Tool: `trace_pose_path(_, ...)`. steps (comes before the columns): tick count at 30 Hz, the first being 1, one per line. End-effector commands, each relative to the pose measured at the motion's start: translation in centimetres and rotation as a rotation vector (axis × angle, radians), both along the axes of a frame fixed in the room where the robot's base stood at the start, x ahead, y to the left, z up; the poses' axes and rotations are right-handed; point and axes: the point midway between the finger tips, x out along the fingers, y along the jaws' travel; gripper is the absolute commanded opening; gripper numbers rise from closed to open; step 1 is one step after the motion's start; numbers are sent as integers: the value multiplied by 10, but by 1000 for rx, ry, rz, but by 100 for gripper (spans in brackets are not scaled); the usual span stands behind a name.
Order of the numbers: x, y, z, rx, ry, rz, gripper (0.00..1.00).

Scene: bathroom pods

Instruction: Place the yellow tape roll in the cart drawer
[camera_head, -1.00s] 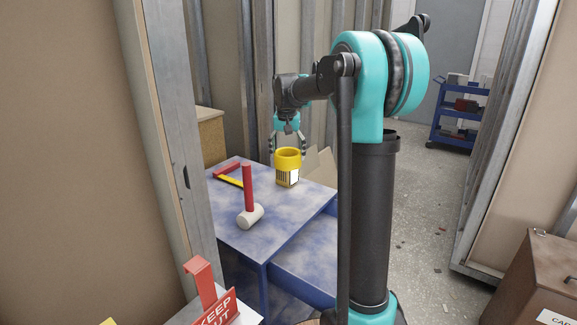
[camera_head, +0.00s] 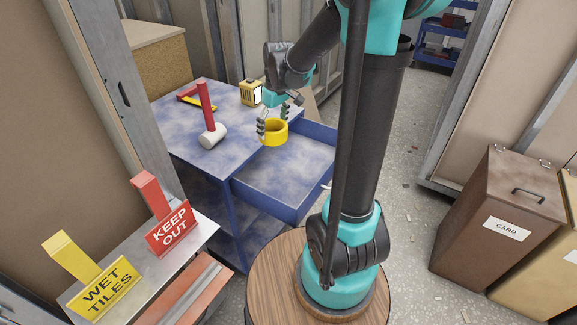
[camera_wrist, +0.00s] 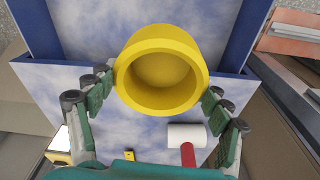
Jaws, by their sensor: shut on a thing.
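The yellow tape roll (camera_head: 275,139) is held by my gripper (camera_head: 273,122), with a finger on each side of it. In the wrist view the roll (camera_wrist: 160,104) sits between the fingertips (camera_wrist: 161,88), its round opening facing the camera. The blue cart drawer (camera_head: 285,183) is pulled open and its visible floor is bare. In the head view the roll appears over the drawer's inner end, by the cart top's edge. Its exact height above the drawer floor is hard to tell.
The blue cart top (camera_head: 205,155) holds a red-handled mallet (camera_head: 207,112), a red and yellow tool (camera_head: 198,99) and a yellow box (camera_head: 250,93). Keep-out (camera_head: 170,228) and wet-tiles (camera_head: 105,287) signs stand at lower left. A brown card bin (camera_head: 490,225) stands at right.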

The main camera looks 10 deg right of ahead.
Motion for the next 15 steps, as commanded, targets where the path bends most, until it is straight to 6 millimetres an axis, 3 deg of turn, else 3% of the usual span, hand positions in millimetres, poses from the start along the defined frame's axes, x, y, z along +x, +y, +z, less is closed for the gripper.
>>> trace_pose_path(6, -23, 2, -18, 3, -8, 125, 47)
trace_pose_path(11, -24, 3, -38, 3, -9, 141, 47)
trace_pose_path(15, -24, 3, -66, 4, -9, 139, 47)
